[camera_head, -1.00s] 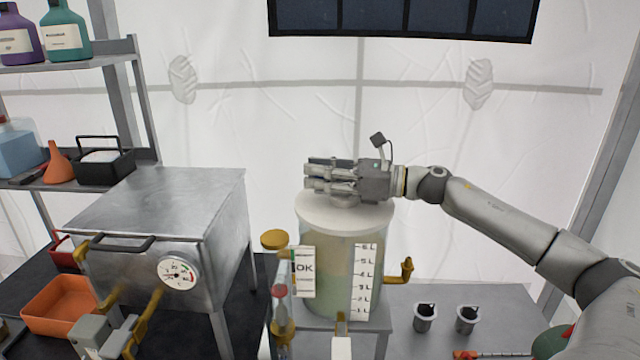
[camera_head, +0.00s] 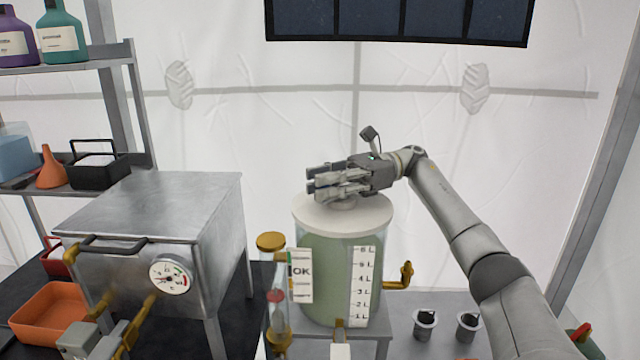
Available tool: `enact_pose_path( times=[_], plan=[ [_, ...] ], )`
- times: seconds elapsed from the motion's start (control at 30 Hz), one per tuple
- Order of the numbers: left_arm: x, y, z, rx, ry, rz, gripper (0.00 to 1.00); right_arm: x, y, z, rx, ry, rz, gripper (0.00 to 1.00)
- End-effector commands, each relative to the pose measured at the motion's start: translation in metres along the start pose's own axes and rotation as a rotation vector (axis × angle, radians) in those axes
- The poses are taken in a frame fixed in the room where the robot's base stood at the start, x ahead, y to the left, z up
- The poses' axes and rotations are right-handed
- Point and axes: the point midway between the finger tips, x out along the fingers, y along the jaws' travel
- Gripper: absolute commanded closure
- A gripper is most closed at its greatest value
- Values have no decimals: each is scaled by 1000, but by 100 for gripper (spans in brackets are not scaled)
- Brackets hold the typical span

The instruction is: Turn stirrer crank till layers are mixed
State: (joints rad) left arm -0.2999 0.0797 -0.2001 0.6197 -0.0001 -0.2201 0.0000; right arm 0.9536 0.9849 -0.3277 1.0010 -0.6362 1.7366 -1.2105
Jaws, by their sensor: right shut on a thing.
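The mixing tank (camera_head: 325,255) stands on a grey stand, with a white lid (camera_head: 372,217) and a litre scale (camera_head: 362,285) on its front. The liquid inside looks one even green. My right gripper (camera_head: 322,183) is over the lid, shut on the stirrer crank (camera_head: 345,204), whose knob is mostly hidden under the fingers. A brass tap or handle (camera_head: 402,277) sticks out on the tank's right side.
A metal box with a dial gauge (camera_head: 171,275) stands to the left. An OK card (camera_head: 301,275) and a thin glass tube stand before the tank. Two small cups (camera_head: 425,323) (camera_head: 468,325) sit at the right. Shelves with bottles are at far left.

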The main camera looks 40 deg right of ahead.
Motion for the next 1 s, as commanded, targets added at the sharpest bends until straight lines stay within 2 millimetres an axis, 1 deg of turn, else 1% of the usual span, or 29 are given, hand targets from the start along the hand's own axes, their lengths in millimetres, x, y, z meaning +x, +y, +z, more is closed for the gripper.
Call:
enact_pose_path(
  times=[0.03,0.2,0.4,0.97,1.0],
  plan=[
    [2,0,0,0,0,0,60,-1,0,3,-5,-9,28,100],
    [5,0,1,0,0,0,60,-2,5,3,-5,-8,110,100],
    [7,0,1,0,0,0,60,-4,8,3,-4,-6,168,100],
    [8,0,1,0,0,0,60,-5,10,4,-6,-6,191,100],
    [8,0,1,0,0,0,60,-5,10,4,-6,-6,191,77]
  ],
)
